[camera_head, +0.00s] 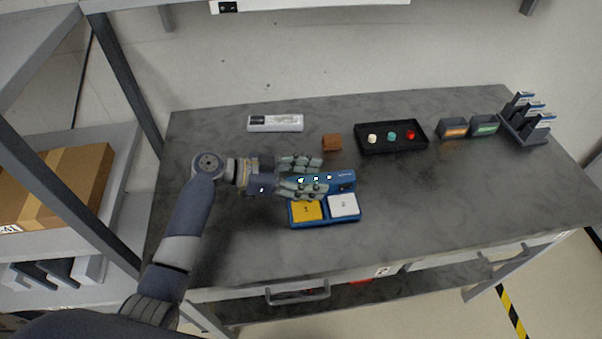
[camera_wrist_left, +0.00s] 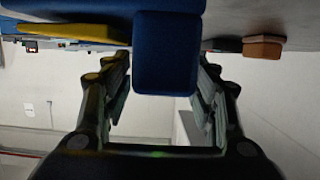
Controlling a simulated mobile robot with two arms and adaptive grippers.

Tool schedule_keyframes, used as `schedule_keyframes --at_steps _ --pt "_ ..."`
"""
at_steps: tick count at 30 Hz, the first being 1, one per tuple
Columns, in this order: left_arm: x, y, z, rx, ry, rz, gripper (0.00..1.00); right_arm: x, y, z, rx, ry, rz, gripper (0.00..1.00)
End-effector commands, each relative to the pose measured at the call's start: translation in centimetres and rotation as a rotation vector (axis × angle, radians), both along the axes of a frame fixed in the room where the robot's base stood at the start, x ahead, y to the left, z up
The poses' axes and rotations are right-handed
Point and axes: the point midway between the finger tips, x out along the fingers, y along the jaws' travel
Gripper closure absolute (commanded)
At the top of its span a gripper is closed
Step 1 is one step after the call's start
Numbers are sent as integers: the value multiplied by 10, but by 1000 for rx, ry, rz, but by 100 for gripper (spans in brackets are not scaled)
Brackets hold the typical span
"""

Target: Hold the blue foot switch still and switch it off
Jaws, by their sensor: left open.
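The blue foot switch (camera_head: 345,187) lies on the grey table, with a yellow pedal (camera_head: 307,209) on its left and a white pedal (camera_head: 343,205) on its right. Small lights show along its back part. My left gripper (camera_head: 320,177) is open over the left of this back part, one finger on the far side and one on the near side. In the left wrist view the blue body (camera_wrist_left: 167,55) sits between the two spread fingers, with gaps on both sides. The yellow pedal also shows there (camera_wrist_left: 70,31). My fingers hide part of the switch's back. My right gripper is not in view.
Behind the switch are a brown block (camera_head: 331,142), a white-grey device (camera_head: 275,123) and a black tray (camera_head: 391,150) with three coloured knobs. Two small bins (camera_head: 454,128) and a rack (camera_head: 525,125) stand at the right. The table's right front is clear.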

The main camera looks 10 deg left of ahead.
Motion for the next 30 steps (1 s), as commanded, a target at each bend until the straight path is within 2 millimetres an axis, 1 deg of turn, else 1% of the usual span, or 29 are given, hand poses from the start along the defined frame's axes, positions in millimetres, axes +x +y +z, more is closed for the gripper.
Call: schedule_keyframes --at_steps 7,8,9,11,12,14,15,30 --pt "0 -1 -1 0 0 0 46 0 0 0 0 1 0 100" --pt "0 0 -1 0 0 0 53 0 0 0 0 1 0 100" --pt "0 0 -1 0 0 0 62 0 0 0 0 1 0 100" --pt "0 0 -1 0 0 0 75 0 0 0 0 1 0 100" --pt "0 0 -1 1 0 0 84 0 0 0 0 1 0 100" --pt "0 0 -1 1 0 0 98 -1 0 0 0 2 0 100" --pt "0 0 -1 1 0 0 100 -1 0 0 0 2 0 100" --pt "0 0 -1 1 0 0 100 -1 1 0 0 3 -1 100"
